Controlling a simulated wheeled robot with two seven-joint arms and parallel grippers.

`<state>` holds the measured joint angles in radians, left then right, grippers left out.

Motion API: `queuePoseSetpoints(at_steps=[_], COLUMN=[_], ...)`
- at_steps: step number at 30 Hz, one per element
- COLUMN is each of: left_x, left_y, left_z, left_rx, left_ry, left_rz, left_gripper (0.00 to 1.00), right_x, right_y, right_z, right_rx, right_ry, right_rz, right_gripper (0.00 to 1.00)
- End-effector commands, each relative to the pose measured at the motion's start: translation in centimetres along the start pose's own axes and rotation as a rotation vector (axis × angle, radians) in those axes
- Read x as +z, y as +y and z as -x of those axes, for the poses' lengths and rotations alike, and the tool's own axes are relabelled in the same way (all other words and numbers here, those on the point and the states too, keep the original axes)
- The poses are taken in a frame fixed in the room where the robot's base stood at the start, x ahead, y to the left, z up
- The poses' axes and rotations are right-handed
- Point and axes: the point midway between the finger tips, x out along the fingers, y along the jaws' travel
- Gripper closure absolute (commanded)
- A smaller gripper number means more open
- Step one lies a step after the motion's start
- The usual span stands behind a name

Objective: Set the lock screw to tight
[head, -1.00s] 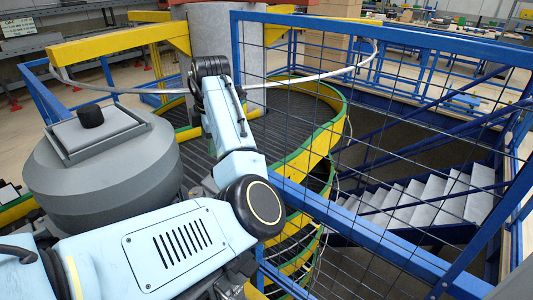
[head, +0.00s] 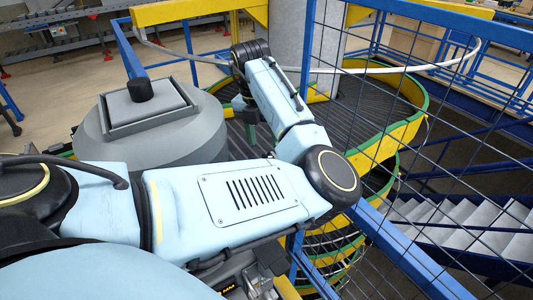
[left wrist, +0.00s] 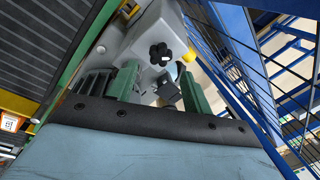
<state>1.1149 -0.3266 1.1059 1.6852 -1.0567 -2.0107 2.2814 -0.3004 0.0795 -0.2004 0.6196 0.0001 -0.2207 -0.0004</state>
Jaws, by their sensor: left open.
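In the left wrist view a black star-shaped knob (left wrist: 160,54), which looks like the lock screw, sits on a light grey housing (left wrist: 145,35). My left gripper (left wrist: 158,86) points toward it with its two green fingers apart and nothing held between them. The knob appears beyond the fingertips, not touched by them. In the head view my left gripper (head: 246,112) hangs below the black wrist joint, above the dark conveyor slats. I cannot make out the star knob there. How tight the screw is cannot be told. My right gripper is not in view.
A grey drum-shaped housing (head: 165,140) with a black cap (head: 139,90) stands left of the gripper. The spiral conveyor's green and yellow rim (head: 385,140) curves behind. A blue mesh fence (head: 420,110) and grey stairs (head: 460,220) are at right.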

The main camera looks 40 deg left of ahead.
Motion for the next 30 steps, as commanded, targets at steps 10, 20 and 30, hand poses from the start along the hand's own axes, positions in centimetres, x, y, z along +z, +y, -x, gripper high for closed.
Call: queuePoseSetpoints(at_steps=[10, 20, 30], left_x=[0.0, 0.1, 0.1], left_y=[0.0, 0.0, 0.0], left_z=[-4.8, -5.3, -5.2], left_rx=[0.000, 0.000, 0.000], left_ry=[0.000, -0.002, -0.001], left_rz=[-0.002, -0.001, -0.002], left_gripper=[0.50, 0.50, 0.89], right_x=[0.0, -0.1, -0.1], right_y=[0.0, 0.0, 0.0], right_z=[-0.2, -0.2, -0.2], right_rx=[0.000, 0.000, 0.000], right_ry=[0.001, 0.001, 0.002], right_rz=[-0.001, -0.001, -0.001], right_gripper=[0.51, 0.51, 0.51])
